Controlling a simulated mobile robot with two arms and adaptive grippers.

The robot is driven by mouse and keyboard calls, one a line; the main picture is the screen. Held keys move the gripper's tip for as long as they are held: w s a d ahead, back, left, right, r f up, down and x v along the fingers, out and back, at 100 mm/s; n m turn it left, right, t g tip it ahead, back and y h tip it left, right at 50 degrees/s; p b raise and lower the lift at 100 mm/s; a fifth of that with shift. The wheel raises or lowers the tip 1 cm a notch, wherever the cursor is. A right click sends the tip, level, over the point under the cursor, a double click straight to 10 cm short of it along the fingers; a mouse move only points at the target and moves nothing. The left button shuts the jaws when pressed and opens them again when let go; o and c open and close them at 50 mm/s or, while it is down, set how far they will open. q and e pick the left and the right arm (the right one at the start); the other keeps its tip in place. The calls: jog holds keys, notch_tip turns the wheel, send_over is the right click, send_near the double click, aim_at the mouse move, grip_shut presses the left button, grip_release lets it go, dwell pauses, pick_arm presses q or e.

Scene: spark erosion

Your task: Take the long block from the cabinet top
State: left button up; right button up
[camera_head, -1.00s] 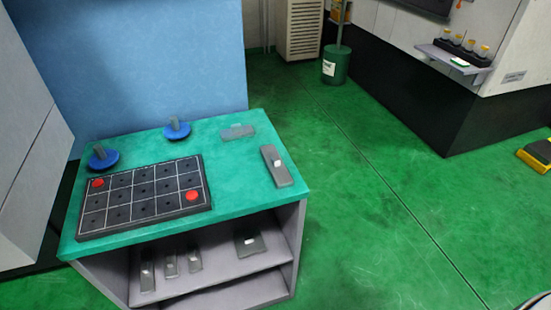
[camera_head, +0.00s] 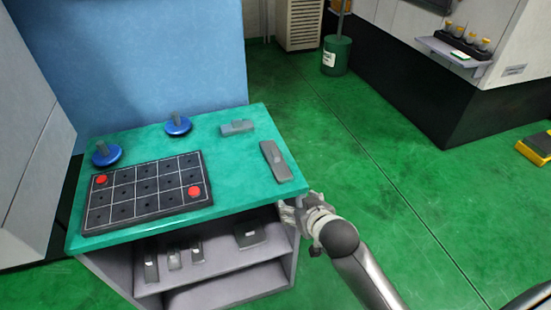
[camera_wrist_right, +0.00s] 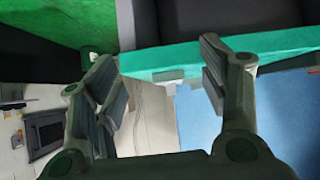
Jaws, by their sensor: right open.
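The long block (camera_head: 276,161) is dark grey with a lighter patch. It lies flat near the right edge of the cabinet's teal top (camera_head: 235,170). My right gripper (camera_head: 290,212) is at the cabinet's right side, just below the top's edge and in front of the block, apart from it. In the right wrist view my right gripper (camera_wrist_right: 160,78) is open, with the teal edge (camera_wrist_right: 200,52) showing beyond and between its fingers. I cannot make out the long block clearly there. My left gripper is not in view.
A shorter grey block (camera_head: 237,127) lies behind the long one. Two blue round-based pieces (camera_head: 177,125) and a black gridded plate (camera_head: 145,194) with red discs share the top. Several dark blocks stand on the shelf (camera_head: 215,270) below.

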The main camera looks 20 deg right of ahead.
aim_at(276, 154)
jog(key=w+r+t, duration=0.1)
jog(key=w+r, duration=0.1)
jog(key=w+r+t, duration=0.1)
jog(key=w+r, duration=0.1)
jog(key=w, duration=0.1)
jog(key=w+r+t, duration=0.1)
jog(key=w+r, duration=0.1)
jog(key=w, duration=0.1)
jog(key=shift+w+a, duration=0.1)
jog(key=shift+w, duration=0.05)
jog(key=x, duration=0.4)
jog(key=shift+w, duration=0.1)
jog(key=shift+w+f, duration=0.25)
jog(key=shift+w, duration=0.2)
jog(key=shift+w+a+f+p, duration=0.15)
jog(key=shift+w+p, duration=0.2)
jog(key=shift+w, duration=0.2)
jog(key=shift+x, duration=2)
jog(key=c, duration=1.2)
jog(key=shift+c, duration=1.2)
